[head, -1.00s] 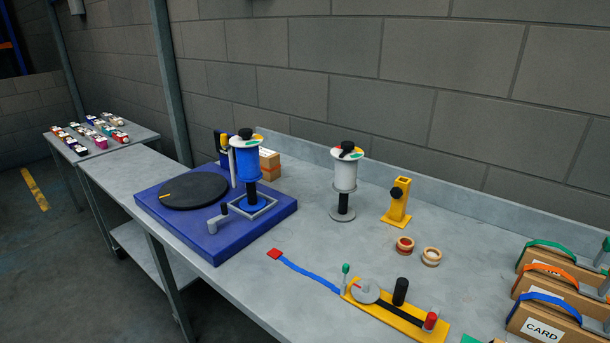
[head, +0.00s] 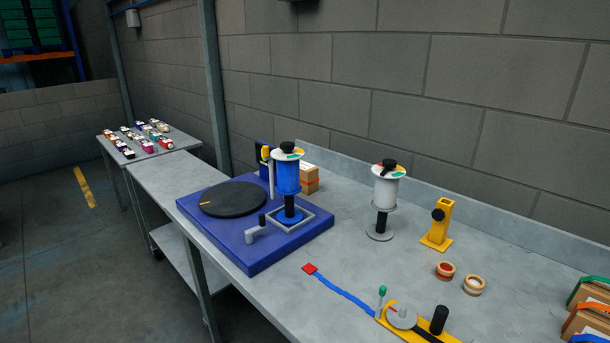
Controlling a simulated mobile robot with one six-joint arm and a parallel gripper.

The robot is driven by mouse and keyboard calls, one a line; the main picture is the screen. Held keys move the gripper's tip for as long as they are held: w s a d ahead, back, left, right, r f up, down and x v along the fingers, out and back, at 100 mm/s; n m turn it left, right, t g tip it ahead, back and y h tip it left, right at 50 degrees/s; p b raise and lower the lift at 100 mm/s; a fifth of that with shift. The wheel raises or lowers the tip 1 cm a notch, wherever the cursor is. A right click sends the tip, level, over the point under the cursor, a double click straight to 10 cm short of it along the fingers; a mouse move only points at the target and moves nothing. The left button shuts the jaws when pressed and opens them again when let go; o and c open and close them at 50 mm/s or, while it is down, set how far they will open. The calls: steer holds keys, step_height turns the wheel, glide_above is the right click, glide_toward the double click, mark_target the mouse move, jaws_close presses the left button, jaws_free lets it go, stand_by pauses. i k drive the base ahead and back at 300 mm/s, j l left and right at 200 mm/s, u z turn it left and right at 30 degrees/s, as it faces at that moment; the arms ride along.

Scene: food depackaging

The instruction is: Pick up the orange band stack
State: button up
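The card stack with the orange band (head: 585,319) is at the right edge of the head view, cut off by the frame. It stands between a stack with a green band (head: 590,285) behind it and one with a blue band (head: 591,338) in front, at the bottom corner. Only the left ends of these brown stacks show. My gripper is not in view.
A blue turntable machine (head: 252,262) with a spool stands on the grey bench. A white spool stand (head: 385,195), yellow holder (head: 438,228), two tape rolls (head: 445,270) and yellow tool (head: 391,324) lie between it and the stacks. Bare bench separates them.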

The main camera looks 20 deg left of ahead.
mark_target(310, 178)
steer(key=i+j+z, duration=0.3)
steer(key=j+z, duration=0.15)
steer(key=j, duration=0.7)
steer(key=i+j+z, duration=0.15)
steer(key=j+z, duration=0.3)
steer(key=j, duration=0.75)
steer(key=k+j+z, duration=0.1)
steer(key=j+z, duration=0.35)
steer(key=j, duration=0.75)
